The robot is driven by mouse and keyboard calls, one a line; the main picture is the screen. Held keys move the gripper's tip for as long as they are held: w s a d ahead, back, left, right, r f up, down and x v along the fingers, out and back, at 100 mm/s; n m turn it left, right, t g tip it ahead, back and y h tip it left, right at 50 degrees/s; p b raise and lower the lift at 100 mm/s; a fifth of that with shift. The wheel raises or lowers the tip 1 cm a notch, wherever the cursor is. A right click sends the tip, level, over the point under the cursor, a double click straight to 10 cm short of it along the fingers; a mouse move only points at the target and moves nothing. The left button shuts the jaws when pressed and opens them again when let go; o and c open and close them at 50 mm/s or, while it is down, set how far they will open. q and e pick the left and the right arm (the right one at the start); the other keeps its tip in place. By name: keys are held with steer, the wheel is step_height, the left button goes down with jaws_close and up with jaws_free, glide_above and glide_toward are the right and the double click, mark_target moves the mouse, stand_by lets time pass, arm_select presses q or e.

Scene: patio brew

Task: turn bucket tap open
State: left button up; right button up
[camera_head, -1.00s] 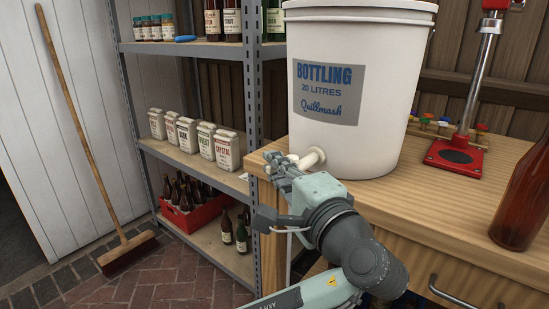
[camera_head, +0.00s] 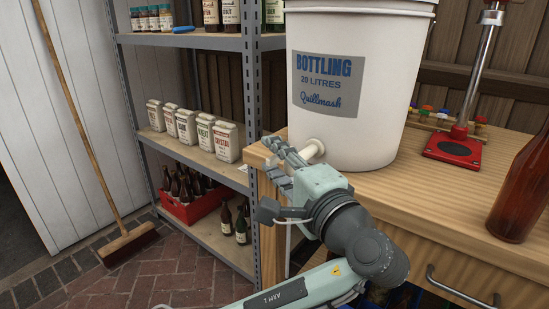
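The white bottling bucket (camera_head: 362,130) stands on the wooden bench near its left end, with a grey label on its front. Its pale tap (camera_head: 314,149) sticks out low on the left side of the bucket. My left gripper (camera_head: 280,150) is at the tap, its fingers beside and in front of the tap's outer end. The fingers hide that end and any lever, so I cannot tell whether they touch it or how far apart they are. My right gripper is not in view.
The wooden bench (camera_head: 440,205) carries a red-based bottle capper (camera_head: 455,150) and a brown bottle (camera_head: 522,190) at the right. A metal shelf rack (camera_head: 205,157) with cartons and bottles stands behind left. A broom (camera_head: 88,130) leans on the white wall. Brick floor lies open at lower left.

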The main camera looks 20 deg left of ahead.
arm_select(q)
steer(key=shift+s+d, duration=0.1)
steer(key=v, duration=0.7)
steer(key=shift+s+d, duration=0.15)
